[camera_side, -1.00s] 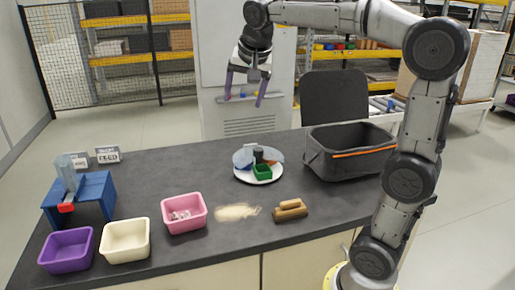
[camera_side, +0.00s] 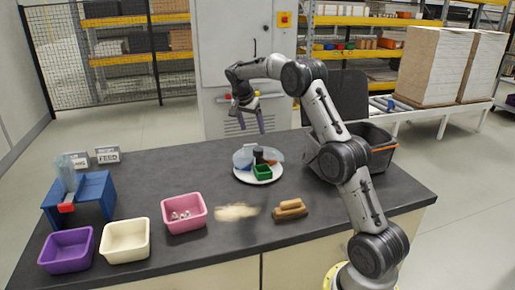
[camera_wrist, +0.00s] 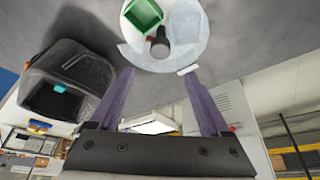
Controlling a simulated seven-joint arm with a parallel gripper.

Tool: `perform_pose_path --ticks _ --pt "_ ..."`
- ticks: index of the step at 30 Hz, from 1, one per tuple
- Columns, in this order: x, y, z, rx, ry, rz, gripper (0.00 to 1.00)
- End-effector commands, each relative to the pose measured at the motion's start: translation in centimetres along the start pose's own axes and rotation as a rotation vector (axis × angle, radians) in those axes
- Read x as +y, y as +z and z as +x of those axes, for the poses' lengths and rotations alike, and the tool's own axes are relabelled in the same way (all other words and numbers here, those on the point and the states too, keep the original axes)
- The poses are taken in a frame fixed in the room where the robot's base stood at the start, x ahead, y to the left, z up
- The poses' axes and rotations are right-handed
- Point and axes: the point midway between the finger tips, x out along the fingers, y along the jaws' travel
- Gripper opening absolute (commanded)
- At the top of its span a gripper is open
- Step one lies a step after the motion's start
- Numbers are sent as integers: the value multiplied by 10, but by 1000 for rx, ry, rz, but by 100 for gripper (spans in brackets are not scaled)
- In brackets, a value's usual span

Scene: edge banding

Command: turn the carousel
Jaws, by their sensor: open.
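The carousel (camera_side: 258,180) is a round white plate on the dark table. It carries a green bin (camera_side: 262,172), a dark central knob (camera_side: 258,154), pale blue translucent parts and a small orange part. In the wrist view the carousel (camera_wrist: 135,45) is at the top, with the green bin (camera_wrist: 143,14) and the knob (camera_wrist: 159,46) seen from above. My gripper (camera_side: 250,130) is above and behind the carousel, apart from it. In the wrist view its two purple fingers (camera_wrist: 158,92) are spread wide with nothing between them.
A black bin (camera_side: 378,150) stands right of the carousel, partly behind my arm. A brush (camera_side: 290,209) and a dust pile (camera_side: 237,212) lie in front. Pink (camera_side: 184,213), cream (camera_side: 126,240) and purple (camera_side: 66,250) bins and a blue stand (camera_side: 92,197) are at left.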

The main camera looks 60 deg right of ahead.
Motion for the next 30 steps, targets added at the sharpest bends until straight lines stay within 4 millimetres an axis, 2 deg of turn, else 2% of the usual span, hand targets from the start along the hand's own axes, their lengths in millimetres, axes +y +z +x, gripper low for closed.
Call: perform_pose_path --ticks 9,15,21,30 --pt "1 1 64 -3 3 0 81" --pt "1 0 96 -1 2 -1 81" --pt "0 0 112 0 -1 -1 81" --pt "0 0 115 0 -2 -1 81"
